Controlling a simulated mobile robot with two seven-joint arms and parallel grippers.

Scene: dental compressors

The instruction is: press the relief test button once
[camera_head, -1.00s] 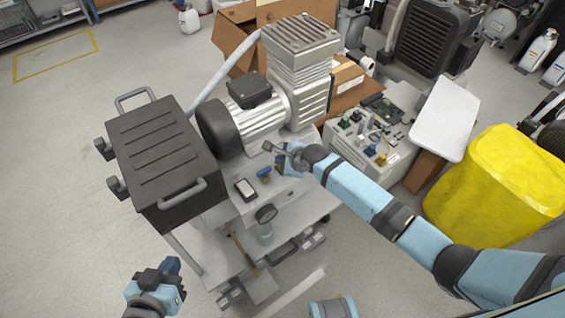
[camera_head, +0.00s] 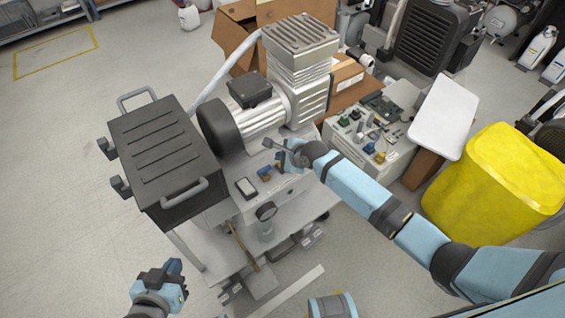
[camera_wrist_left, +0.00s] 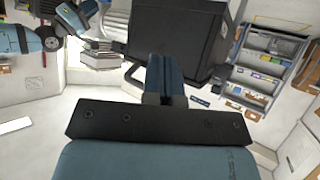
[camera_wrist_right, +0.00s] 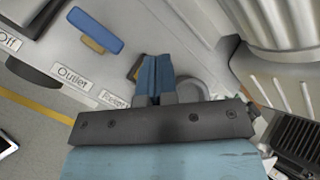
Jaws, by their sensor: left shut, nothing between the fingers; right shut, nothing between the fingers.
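The compressor (camera_head: 262,112) stands on a grey bench with a front panel. My right gripper (camera_head: 284,156) is shut and empty, low over the panel beside the motor. In the right wrist view its closed fingers (camera_wrist_right: 154,72) point at the panel near a partly covered label (camera_wrist_right: 113,99) that seems to start with "Relief". A small brass-coloured part (camera_wrist_right: 134,68) shows beside the fingertips. The button itself cannot be made out; the fingers may hide it, and contact cannot be told. My left gripper (camera_head: 173,268) is shut and empty, low at the left, away from the bench.
A blue-handled valve (camera_wrist_right: 95,30) sits by the "Outlet" label, with a black switch near "Off". A dark ribbed box (camera_head: 160,150) stands left of the compressor, a gauge (camera_head: 266,211) in front. A control box (camera_head: 365,135) and yellow container (camera_head: 495,185) are at right.

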